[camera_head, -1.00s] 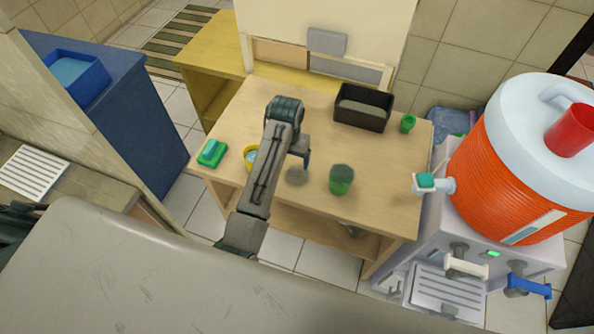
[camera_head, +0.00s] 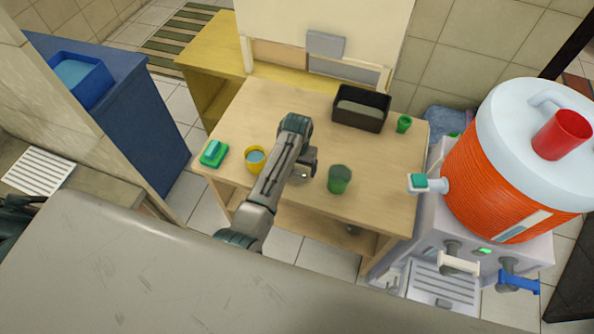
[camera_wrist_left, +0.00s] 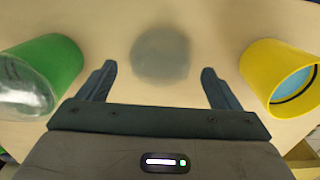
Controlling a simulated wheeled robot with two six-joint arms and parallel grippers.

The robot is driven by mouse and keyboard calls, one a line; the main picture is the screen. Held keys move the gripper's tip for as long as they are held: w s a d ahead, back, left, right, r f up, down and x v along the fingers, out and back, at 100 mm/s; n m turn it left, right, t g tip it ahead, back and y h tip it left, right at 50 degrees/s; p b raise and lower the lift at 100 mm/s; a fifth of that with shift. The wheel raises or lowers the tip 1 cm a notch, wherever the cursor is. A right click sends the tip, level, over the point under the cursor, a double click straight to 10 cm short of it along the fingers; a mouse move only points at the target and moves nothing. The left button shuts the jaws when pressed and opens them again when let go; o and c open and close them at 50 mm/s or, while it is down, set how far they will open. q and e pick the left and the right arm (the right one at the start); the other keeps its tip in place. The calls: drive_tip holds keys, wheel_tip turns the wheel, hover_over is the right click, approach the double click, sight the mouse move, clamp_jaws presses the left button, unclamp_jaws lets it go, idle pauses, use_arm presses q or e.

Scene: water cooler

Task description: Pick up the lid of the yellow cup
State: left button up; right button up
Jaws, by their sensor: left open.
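The yellow cup (camera_head: 250,165) stands upright on the wooden table without a lid, with blue inside. In the left wrist view the yellow cup (camera_wrist_left: 253,66) is at the right edge. A round, grey, see-through lid (camera_wrist_left: 161,53) lies flat on the table between the two cups. In the head view it is mostly hidden by my gripper. My left gripper (camera_wrist_left: 159,72) is open and empty, with its fingers on either side of the lid's near edge, pointing at the table. I cannot tell whether the fingers touch the table. My right gripper is not in view.
A green cup (camera_head: 338,186) with a clear lid stands just right of my gripper. A green sponge (camera_head: 213,153) lies at the table's left edge. A black bin (camera_head: 360,120) and small green cup (camera_head: 404,124) stand at the back. The orange cooler (camera_head: 500,175) is at the right.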

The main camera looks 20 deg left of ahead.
use_arm(q)
drive_tip(key=shift+f, duration=0.75)
drive_tip(key=c, duration=1.1)
drive_tip(key=shift+o, duration=0.2)
drive_tip(key=shift+r, duration=0.25)
